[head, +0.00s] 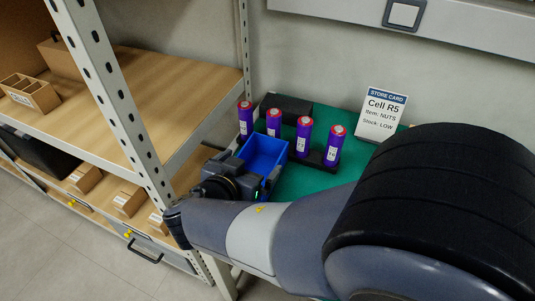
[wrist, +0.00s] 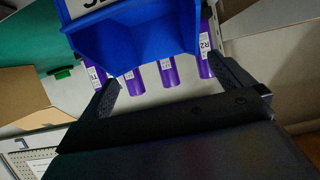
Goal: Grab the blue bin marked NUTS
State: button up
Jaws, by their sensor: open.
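A blue open-topped bin (head: 266,150) stands on the green surface, next to my gripper (head: 243,172) in the head view. In the wrist view the bin (wrist: 130,38) fills the top middle, with a white label cut off by the frame edge; only part of its lettering shows, so I cannot read NUTS. My gripper (wrist: 165,74) is open, its two dark fingers pointing toward the bin. The right finger's tip is close to the bin's right side. I cannot tell whether either finger touches it. My arm hides part of the surface around it.
Several purple cylinders with red tops (head: 304,136) stand behind the bin, some in a dark holder. A store card (head: 382,114) reads Cell R5, Item: NUTS, Stock: LOW. A metal shelf post (head: 125,105) and wooden shelves (head: 150,95) with cardboard boxes stand left. Some green surface (head: 310,182) is bare.

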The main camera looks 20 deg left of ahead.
send_over(257, 170)
jog(key=s+d, duration=0.1)
notch_tip(257, 170, down, 3)
jog(key=shift+s+d+r, duration=0.1)
jog(key=shift+s+r, duration=0.05)
jog(key=shift+c, duration=0.6)
jog(key=c, duration=0.8)
